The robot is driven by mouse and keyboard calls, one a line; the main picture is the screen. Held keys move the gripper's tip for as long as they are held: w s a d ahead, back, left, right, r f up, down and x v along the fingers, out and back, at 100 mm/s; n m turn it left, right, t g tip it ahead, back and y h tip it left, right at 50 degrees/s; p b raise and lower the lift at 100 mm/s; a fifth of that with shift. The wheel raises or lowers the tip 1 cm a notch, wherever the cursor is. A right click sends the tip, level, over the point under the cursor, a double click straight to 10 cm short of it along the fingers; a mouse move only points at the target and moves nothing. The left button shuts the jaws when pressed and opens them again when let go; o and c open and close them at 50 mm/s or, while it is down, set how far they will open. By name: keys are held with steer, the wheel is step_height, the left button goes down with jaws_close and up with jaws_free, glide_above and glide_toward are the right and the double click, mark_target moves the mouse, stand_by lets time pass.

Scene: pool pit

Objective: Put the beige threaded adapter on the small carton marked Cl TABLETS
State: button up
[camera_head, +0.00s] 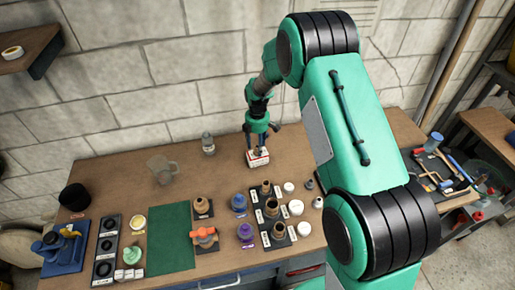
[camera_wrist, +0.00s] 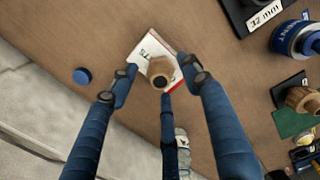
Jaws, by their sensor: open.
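The small white and red carton (camera_head: 258,159) lies on the bench near the wall. In the wrist view the carton (camera_wrist: 150,47) shows red edges and part of its lettering. A beige threaded adapter (camera_wrist: 160,71) with a dark bore rests on its top face. My gripper (camera_wrist: 161,80) is open above the carton, its blue fingers spread around the adapter with visible gaps at the sides. In the head view my gripper (camera_head: 262,138) is right over the carton, and the adapter is mostly hidden by the fingers.
A clear bottle (camera_head: 208,144) and a glass mug (camera_head: 162,168) stand left of the carton. A blue cap (camera_wrist: 81,76) lies beside the carton. Bench around the carton is mostly clear.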

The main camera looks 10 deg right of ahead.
step_height(320, 180, up, 10)
steer(key=shift+r, duration=0.2)
stand_by(0.6)
step_height(320, 180, up, 14)
steer(key=m+t, duration=0.1)
steer(key=m, duration=0.3)
glide_above(257, 146)
steer(key=s, duration=0.8)
steer(key=s+d+r+m+t, duration=0.2)
steer(key=s+r+m, duration=0.3)
steer(key=s+r, duration=0.55)
steer(key=s+r+m+t, duration=0.1)
steer(key=s+m, duration=0.3)
steer(key=s, duration=0.8)
steer(key=s+r+m+t, duration=0.1)
steer(key=s+r+m, duration=0.3)
steer(key=s, duration=0.9)
steer(key=shift+d+r+m+t, duration=0.2)
steer(key=shift+m+t, duration=0.1)
steer(key=shift+m, duration=0.4)
